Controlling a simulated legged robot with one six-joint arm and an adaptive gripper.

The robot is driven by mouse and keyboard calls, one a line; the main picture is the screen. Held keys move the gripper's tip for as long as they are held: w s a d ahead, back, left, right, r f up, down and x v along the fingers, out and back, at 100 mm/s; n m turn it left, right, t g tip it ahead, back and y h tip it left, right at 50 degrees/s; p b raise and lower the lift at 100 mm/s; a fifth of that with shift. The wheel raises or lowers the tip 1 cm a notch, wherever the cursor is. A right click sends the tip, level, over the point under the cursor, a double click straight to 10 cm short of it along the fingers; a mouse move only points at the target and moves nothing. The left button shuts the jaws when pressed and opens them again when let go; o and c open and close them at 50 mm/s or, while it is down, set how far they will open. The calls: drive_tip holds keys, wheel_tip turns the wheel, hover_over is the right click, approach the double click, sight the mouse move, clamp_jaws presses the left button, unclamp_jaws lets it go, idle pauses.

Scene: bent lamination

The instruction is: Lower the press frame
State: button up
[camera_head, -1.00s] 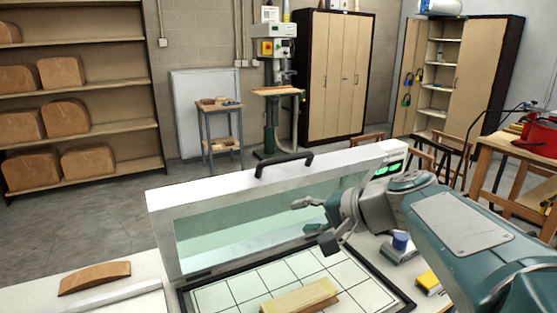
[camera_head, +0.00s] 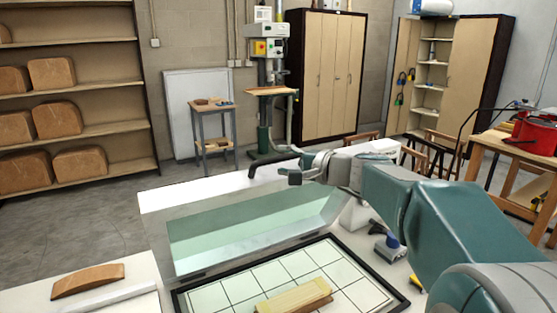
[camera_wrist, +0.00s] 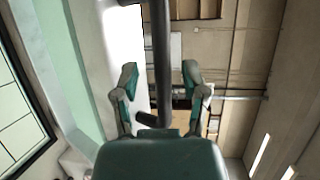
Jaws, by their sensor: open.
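The press frame (camera_head: 190,196), a pale metal frame with a greenish clear panel, stands raised and tilted behind the black-edged gridded press bed (camera_head: 228,294). Its black handle (camera_head: 262,167) is on the top edge. My gripper (camera_head: 286,174) is at the handle's right part, and partly hides it. In the wrist view, my gripper (camera_wrist: 160,78) is open, with the black handle bar (camera_wrist: 160,45) running between its two fingers. The fingers show gaps to the bar on both sides. A light wooden piece on a darker block (camera_head: 295,296) lies on the bed.
A curved wooden piece (camera_head: 88,281) and a pale strip lie on the table left of the bed. A blue-topped object (camera_head: 390,245) stands right of it. A drill press (camera_head: 268,85), shelves (camera_head: 80,90) and cabinets (camera_head: 325,75) are behind, beyond open floor.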

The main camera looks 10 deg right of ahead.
drive_tip(key=shift+x, duration=0.95)
clamp_jaws()
drive_tip(key=shift+s+d+f, duration=0.1)
